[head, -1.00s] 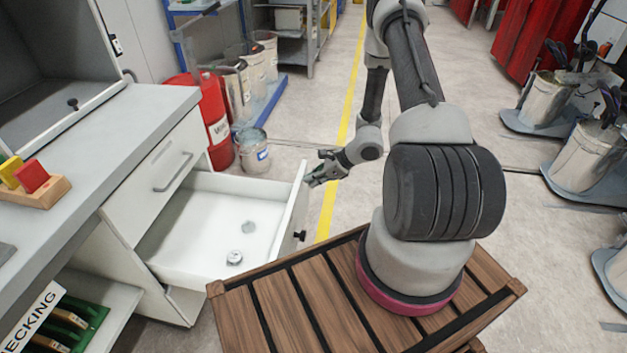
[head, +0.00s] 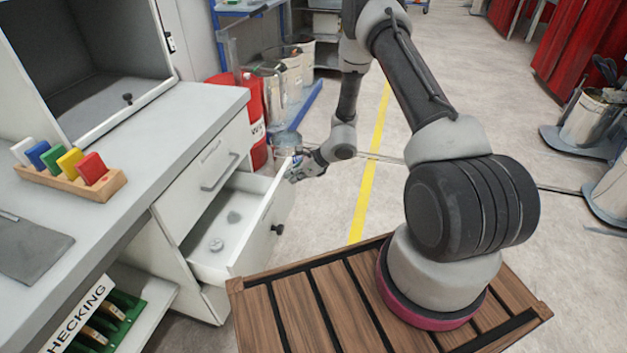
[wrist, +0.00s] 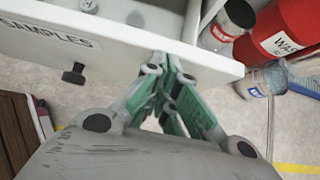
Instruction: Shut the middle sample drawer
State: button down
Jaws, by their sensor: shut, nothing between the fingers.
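The middle sample drawer (head: 265,232) is a white drawer pulled part way out of the bench cabinet. Two small round items lie on its floor. Its front panel, with a dark knob (wrist: 75,74) and the word SAMPLES, shows in the wrist view. My gripper (head: 297,170) is at the far end of the drawer front, on its outer side. In the wrist view my gripper (wrist: 160,62) has its green-sided fingers together and empty, with the tips against or very close to the panel. I cannot tell whether they touch.
A closed drawer with a bar handle (head: 220,172) is above. A rack of coloured blocks (head: 70,182) stands on the worktop. A red waste bin (wrist: 285,40) and a metal can (wrist: 230,25) stand beyond the drawer. Open floor lies to the right.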

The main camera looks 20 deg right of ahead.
jog(key=w+a, duration=0.9)
jog(key=a, duration=0.4)
jog(key=shift+w, duration=0.3)
jog(key=shift+a+r, duration=0.15)
